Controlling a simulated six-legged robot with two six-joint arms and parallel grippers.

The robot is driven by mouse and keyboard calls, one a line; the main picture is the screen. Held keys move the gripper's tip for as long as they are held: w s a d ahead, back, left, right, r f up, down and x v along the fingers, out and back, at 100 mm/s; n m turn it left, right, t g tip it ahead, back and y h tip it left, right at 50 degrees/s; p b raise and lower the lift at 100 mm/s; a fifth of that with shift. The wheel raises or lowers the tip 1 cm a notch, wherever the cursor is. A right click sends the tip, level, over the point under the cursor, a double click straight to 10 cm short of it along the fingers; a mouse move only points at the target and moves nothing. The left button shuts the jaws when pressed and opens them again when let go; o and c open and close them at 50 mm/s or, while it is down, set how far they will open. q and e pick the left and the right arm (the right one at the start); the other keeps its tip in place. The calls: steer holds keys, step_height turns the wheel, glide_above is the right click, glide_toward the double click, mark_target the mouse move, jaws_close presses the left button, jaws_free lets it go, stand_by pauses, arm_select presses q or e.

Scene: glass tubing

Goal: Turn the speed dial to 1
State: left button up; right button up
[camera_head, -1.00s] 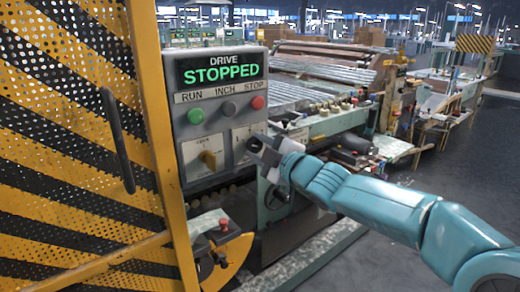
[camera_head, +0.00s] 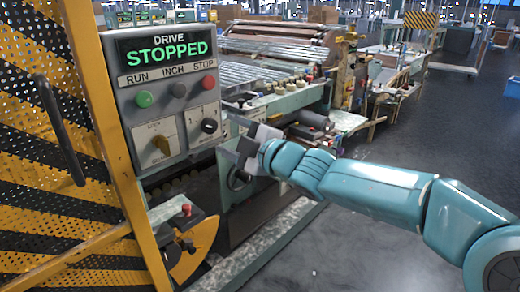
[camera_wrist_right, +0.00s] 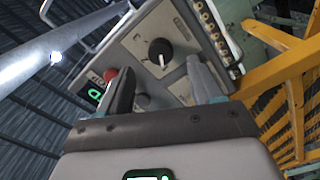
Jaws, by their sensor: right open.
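The speed dial (camera_head: 209,126) is a black round knob on a pale plate at the lower right of the grey drive panel (camera_head: 130,100). A "1" seems printed to its left; I cannot read its setting surely. My right gripper (camera_head: 240,138) is to the right of and slightly below the dial in the head view, apart from it. In the right wrist view the dial (camera_wrist_right: 160,49) shows just beyond the open, empty fingers (camera_wrist_right: 158,66), with a light mark on its face. My left gripper is out of view.
A yellow-black guard gate (camera_head: 50,150) stands left. Open floor (camera_head: 350,250) lies right.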

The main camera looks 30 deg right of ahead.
steer(key=v, duration=1)
steer(key=shift+p, duration=0.45)
steer(key=shift+f, duration=0.1)
